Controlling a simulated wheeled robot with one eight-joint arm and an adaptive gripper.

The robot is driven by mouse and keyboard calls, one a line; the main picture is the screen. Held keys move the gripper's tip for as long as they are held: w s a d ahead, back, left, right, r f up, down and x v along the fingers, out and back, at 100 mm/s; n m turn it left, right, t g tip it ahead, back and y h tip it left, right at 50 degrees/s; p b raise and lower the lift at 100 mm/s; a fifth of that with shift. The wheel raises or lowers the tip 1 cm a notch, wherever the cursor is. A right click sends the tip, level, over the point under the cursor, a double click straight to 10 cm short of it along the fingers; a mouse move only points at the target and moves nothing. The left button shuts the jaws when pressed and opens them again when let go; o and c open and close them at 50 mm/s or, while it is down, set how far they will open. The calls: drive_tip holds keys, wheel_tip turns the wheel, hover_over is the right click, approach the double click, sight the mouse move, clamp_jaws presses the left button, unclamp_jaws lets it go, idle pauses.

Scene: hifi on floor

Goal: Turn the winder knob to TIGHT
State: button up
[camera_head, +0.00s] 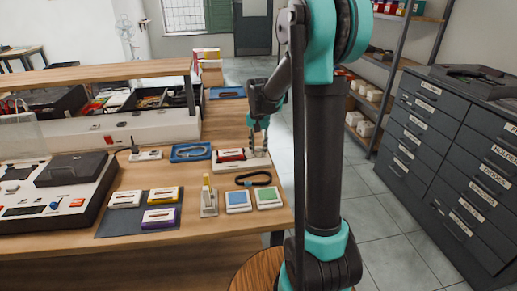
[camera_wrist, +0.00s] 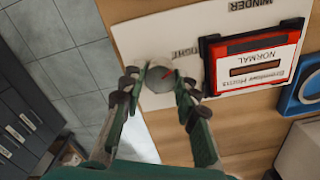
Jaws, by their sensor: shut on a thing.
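The winder (camera_wrist: 215,25) is a white board with WINDER printed on it. A red cassette labelled NORMAL (camera_wrist: 258,60) sits on the board; it also shows in the camera_head view (camera_head: 231,155). The round grey winder knob (camera_wrist: 158,88) is near the board's edge and carries a short red mark. The mark slants toward the upper right, on the side of the printed TIGHT label (camera_wrist: 185,52). My gripper (camera_wrist: 160,80) is shut on the knob, one finger on each side. In the camera_head view my gripper (camera_head: 258,148) reaches down at the board's right end, and the knob is hard to make out.
A blue tray (camera_head: 190,152) lies left of the winder. A black cable loop (camera_head: 253,179), two coloured cards and a small grey stand (camera_head: 208,203) are in front. Cassettes lie on a dark mat (camera_head: 120,229). The table ends just right of the winder.

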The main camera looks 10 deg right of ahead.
sight(258, 150)
idle(0.4)
drive_tip(key=o, duration=1.2)
drive_tip(key=shift+c, duration=0.2)
wheel_tip(258, 150, up, 12)
